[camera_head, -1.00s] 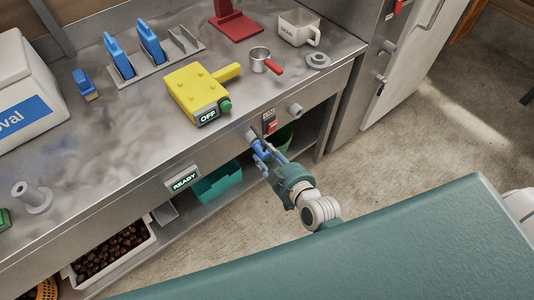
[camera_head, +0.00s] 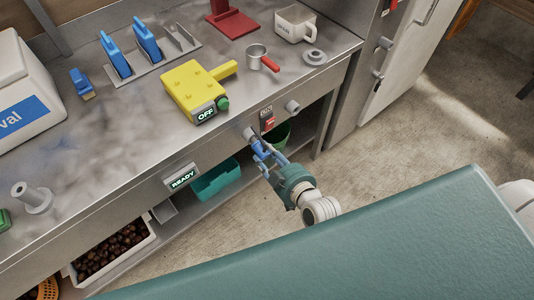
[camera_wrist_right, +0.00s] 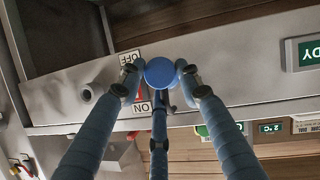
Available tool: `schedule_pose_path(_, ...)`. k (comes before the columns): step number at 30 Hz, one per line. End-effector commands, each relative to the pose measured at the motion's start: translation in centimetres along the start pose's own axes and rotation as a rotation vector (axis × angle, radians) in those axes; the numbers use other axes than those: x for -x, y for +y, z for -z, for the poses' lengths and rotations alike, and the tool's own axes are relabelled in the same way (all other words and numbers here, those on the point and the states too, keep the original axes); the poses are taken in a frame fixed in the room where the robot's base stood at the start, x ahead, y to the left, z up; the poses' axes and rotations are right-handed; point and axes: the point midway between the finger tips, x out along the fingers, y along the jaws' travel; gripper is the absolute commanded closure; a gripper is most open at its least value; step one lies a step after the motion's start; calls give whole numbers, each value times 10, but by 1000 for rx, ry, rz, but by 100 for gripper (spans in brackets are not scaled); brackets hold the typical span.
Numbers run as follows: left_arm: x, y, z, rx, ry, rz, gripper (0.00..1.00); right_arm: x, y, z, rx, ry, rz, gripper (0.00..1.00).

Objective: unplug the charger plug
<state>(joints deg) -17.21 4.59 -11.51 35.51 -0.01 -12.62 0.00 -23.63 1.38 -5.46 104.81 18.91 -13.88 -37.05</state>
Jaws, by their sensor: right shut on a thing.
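The blue charger plug (camera_head: 258,148) is at the grey round socket (camera_head: 249,133) on the bench's front face. In the right wrist view its round blue end (camera_wrist_right: 160,72) sits between the fingertips. My right gripper (camera_head: 262,152) is shut on the plug, its fingers around it; it also shows in the right wrist view (camera_wrist_right: 159,76). The plug's front is hidden, so I cannot tell how deep it sits in the socket. My left gripper is not in view.
A red switch (camera_head: 269,123) with ON and OFF labels and another grey round fitting (camera_head: 292,106) are right of the socket. A READY display (camera_head: 182,178) is to the left. A yellow device (camera_head: 193,90) reading OFF stands above on the bench. Open floor lies at the right.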

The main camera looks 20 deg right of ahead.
Motion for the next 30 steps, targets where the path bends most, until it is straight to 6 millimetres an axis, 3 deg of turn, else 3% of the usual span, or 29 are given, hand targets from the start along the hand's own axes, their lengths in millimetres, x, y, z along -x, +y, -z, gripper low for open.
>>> schedule_pose_path(8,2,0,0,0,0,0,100,3,-1,-2,1,-4,3,100)
schedule_pose_path(21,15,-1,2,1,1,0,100,30,2,-12,0,0,1,100)
schedule_pose_path(30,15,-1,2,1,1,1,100,30,2,-11,0,3,-1,100)
